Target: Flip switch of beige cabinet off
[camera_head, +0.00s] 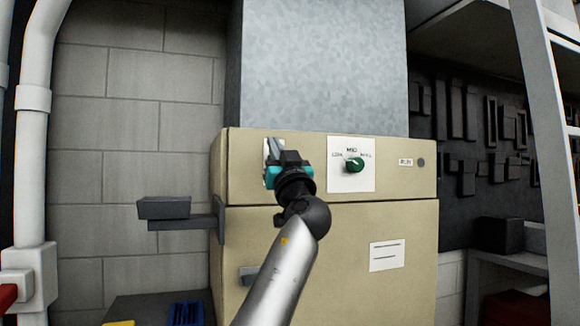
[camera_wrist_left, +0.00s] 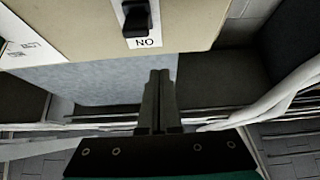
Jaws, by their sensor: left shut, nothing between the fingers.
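The beige cabinet (camera_head: 330,225) stands straight ahead below a grey metal duct. On its upper panel a white switch plate (camera_head: 267,178) is mostly hidden behind my left gripper (camera_head: 272,148). In the left wrist view the black switch (camera_wrist_left: 136,18) sits at the top edge, with an upside-down ON label beside it. The frames do not clearly show which way its lever is set. My left gripper (camera_wrist_left: 158,76) is shut and empty, its fingertips apart from the switch in that view. My right gripper is not in view.
A green knob (camera_head: 354,165) on a white plate is right of the switch. A grey bracket (camera_head: 180,220) juts from the cabinet's left side. A white pipe (camera_head: 35,150) runs up the left wall. A ladder (camera_head: 550,130) stands at right.

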